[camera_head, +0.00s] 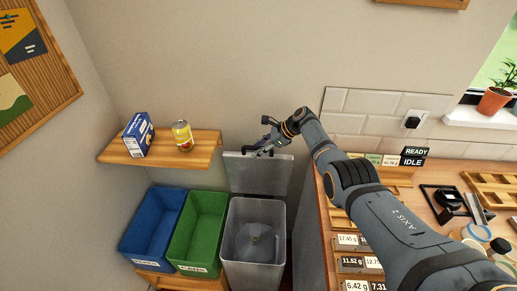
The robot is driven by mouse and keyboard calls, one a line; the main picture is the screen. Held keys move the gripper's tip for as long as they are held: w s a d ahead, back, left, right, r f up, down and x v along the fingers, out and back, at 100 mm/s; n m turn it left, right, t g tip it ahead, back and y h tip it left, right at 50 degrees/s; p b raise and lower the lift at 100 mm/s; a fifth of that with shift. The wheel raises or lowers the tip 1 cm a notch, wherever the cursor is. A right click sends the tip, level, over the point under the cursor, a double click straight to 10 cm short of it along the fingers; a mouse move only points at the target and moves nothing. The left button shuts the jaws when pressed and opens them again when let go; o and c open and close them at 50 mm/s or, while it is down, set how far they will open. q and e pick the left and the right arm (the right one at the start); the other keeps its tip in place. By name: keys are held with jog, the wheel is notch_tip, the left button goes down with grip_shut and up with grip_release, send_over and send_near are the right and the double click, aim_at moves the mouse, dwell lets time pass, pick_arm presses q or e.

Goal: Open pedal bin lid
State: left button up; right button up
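The grey pedal bin (236,273) stands on the floor beside the counter. Its lid (259,175) is raised and stands nearly upright at the back, so the bin's inside shows. My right gripper (258,152) is at the lid's upper edge, with its two fingertips apart. I cannot tell whether it touches the lid. My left gripper is not in view. The bin's pedal is not visible.
A blue crate (136,235) and a green crate (184,246) stand left of the bin. Above them a wooden shelf (112,154) holds a blue box (137,136) and a yellow can (182,135). The cluttered wooden counter (437,177) is on the right.

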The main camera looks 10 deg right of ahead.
jog(key=shift+d+r, duration=0.1)
jog(key=v, duration=1.1)
jog(key=shift+d+r, duration=0.25)
jog(key=shift+d, duration=0.05)
jog(key=shift+s, duration=0.15)
